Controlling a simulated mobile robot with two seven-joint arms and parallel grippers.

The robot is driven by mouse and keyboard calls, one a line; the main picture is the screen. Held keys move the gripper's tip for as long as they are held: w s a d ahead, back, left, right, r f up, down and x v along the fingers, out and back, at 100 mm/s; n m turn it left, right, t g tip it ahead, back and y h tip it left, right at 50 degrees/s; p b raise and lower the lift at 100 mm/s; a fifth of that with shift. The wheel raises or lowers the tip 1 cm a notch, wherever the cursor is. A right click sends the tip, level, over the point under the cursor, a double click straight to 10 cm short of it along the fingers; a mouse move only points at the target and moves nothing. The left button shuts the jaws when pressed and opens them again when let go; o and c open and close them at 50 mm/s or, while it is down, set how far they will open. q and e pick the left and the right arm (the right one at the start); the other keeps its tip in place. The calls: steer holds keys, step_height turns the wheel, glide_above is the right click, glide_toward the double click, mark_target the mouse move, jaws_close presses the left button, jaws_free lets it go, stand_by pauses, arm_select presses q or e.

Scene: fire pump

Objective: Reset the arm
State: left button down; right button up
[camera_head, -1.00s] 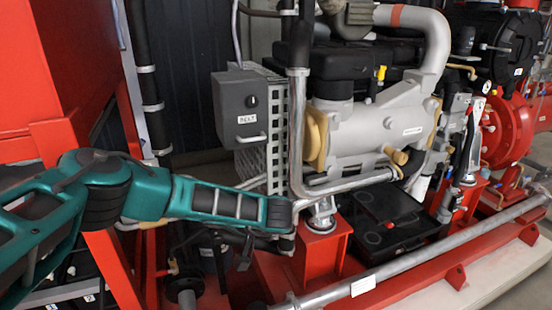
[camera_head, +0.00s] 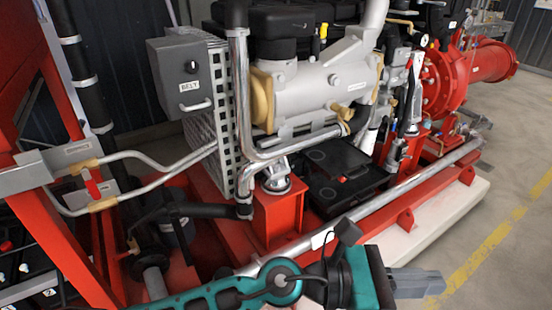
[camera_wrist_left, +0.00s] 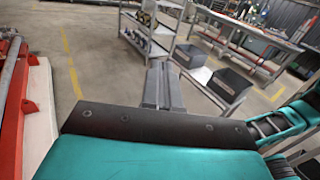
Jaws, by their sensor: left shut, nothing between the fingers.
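My left arm is teal and black and runs along the bottom of the head view. My left gripper (camera_head: 418,283) is grey and points right, beyond the front of the red pump frame. It is shut and empty. In the left wrist view its closed fingers (camera_wrist_left: 164,86) stick out over open floor and touch nothing. My right gripper is not in view.
The pump set has a grey BELT box (camera_head: 186,75), silver pipes and a red base rail (camera_head: 425,200). Grey floor with a yellow line (camera_head: 490,243) lies to the right. The wrist view shows a shelf cart (camera_wrist_left: 150,32), dark bins (camera_wrist_left: 228,84) and a workbench (camera_wrist_left: 250,34).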

arm_select(q)
steer(key=w+a+r+n+t+y, duration=0.1)
steer(key=w+a+r+n+t, duration=0.35)
steer(key=n+t, duration=0.5)
steer(key=w+a+r+n+t+y, duration=0.25)
steer(key=w+a+n+t, duration=0.35)
steer(key=n, duration=0.7)
steer(key=w+a+f+n+t+y, duration=0.35)
steer(key=a+n+y, duration=0.45)
steer(key=a+n, duration=0.3)
steer(key=s+a+f+n+g+y, duration=0.5)
steer(key=a+f+n+g+y, duration=0.15)
steer(key=a+f+n, duration=0.55)
steer(key=s+a+f+n+g, duration=0.3)
steer(key=s+f+g, duration=0.1)
steer(key=s, duration=0.4)
steer(key=s+a+f+n+g, duration=0.3)
steer(key=s+a+n+g, duration=0.1)
steer(key=s, duration=0.4)
steer(key=w+d+f+m+t+h, duration=0.1)
steer(key=w+d+f+t+h, duration=0.1)
steer(key=w+f+t, duration=0.5)
steer(key=shift+w+d+f, duration=0.15)
steer(key=shift+d+f, duration=0.4)
steer(key=shift+f, duration=0.55)
